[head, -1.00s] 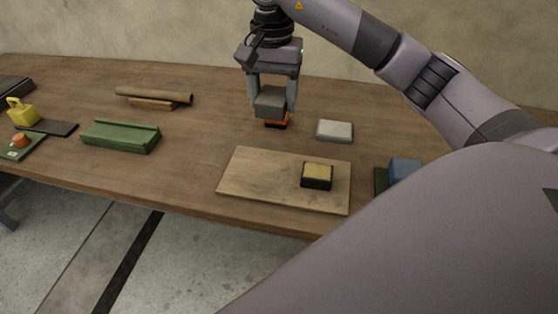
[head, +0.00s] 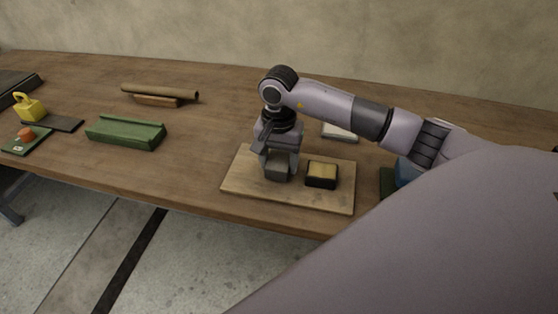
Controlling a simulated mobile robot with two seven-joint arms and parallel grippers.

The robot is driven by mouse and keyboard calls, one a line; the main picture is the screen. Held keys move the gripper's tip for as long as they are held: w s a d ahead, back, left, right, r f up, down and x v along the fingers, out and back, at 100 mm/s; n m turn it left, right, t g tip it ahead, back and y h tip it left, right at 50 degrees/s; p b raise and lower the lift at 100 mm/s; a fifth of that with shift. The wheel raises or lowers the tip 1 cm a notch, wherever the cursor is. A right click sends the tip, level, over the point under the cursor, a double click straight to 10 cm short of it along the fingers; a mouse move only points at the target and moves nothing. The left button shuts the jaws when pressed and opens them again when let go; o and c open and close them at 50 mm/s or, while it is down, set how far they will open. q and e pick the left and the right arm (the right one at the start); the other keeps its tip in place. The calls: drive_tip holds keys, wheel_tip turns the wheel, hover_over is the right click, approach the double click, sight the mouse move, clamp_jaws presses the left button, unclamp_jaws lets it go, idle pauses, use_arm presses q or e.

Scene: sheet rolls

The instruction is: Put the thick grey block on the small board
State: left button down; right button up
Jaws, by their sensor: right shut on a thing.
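My right gripper (head: 279,163) is shut on the thick grey block (head: 277,173) and points down over the left part of the wooden board (head: 244,190). The block is low over the board, just left of a black block with a yellow top (head: 321,174); I cannot tell whether it touches the wood. The board lies flat near the table's front edge. My left gripper is not in view.
A pale grey slab (head: 340,132) lies behind the board, partly hidden by my right arm. A blue block (head: 406,172) is at right, partly covered. A green channel piece (head: 125,133), a brown roll (head: 160,93) and a yellow weight (head: 29,107) stand left.

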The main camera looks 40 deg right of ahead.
drive_tip(key=shift+f, duration=0.35)
drive_tip(key=shift+f, duration=0.2)
drive_tip(key=o, duration=1.1)
drive_tip(key=shift+r, duration=0.1)
drive_tip(key=shift+o, duration=0.2)
drive_tip(key=shift+r, duration=0.1)
